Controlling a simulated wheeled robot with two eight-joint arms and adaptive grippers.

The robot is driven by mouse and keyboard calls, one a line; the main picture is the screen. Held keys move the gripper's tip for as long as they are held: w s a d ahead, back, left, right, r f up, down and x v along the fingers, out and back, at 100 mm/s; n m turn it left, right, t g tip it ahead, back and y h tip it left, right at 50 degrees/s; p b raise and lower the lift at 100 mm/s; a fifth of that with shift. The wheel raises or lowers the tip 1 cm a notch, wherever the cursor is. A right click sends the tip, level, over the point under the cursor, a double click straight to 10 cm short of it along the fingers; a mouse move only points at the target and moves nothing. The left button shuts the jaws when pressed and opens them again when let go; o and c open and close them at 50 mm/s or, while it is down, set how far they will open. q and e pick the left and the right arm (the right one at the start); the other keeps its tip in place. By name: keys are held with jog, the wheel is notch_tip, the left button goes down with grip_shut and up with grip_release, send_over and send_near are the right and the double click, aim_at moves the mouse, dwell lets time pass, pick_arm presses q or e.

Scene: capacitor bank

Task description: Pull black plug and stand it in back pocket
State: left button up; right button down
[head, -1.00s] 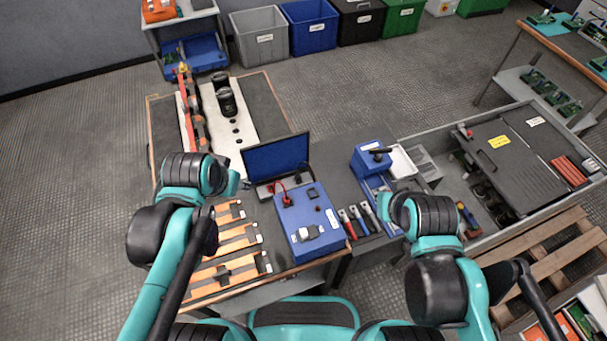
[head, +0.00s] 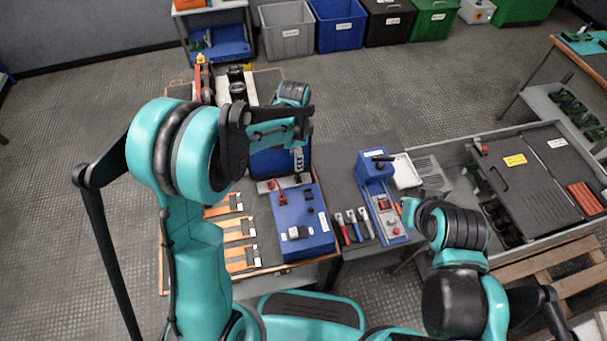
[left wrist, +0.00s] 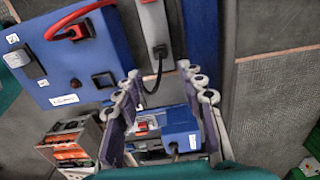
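The blue tester box (head: 303,240) stands on the bench and also shows in the left wrist view (left wrist: 85,60). A red lead (left wrist: 78,22) loops over its edge. A pale strip beside the box carries a small black piece with a black cord (left wrist: 160,50), which looks like the black plug. How it is seated is unclear. The raised blue lid (head: 268,165) stands behind the strip, partly hidden by my left arm. My left gripper (head: 298,162) is above the lid and strip area, its fingers (left wrist: 160,75) apart and empty.
Orange-and-black pieces (head: 238,230) lie at left. A grey crate with black lids (head: 520,170) is at right.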

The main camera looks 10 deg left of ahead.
aim_at(298, 173)
pick_arm(q)
jog(key=shift+w+d+f, duration=0.1)
jog(key=shift+d+f, duration=0.05)
jog(key=shift+f, duration=0.1)
jog(key=shift+f, duration=0.15)
notch_tip(298, 173, down, 9)
jog(key=b, duration=0.6)
jog(key=shift+b, duration=0.35)
dwell(0.8)
grip_shut()
jog(key=shift+r, duration=0.2)
jog(key=shift+r+p, duration=2)
jog(key=shift+r, duration=1)
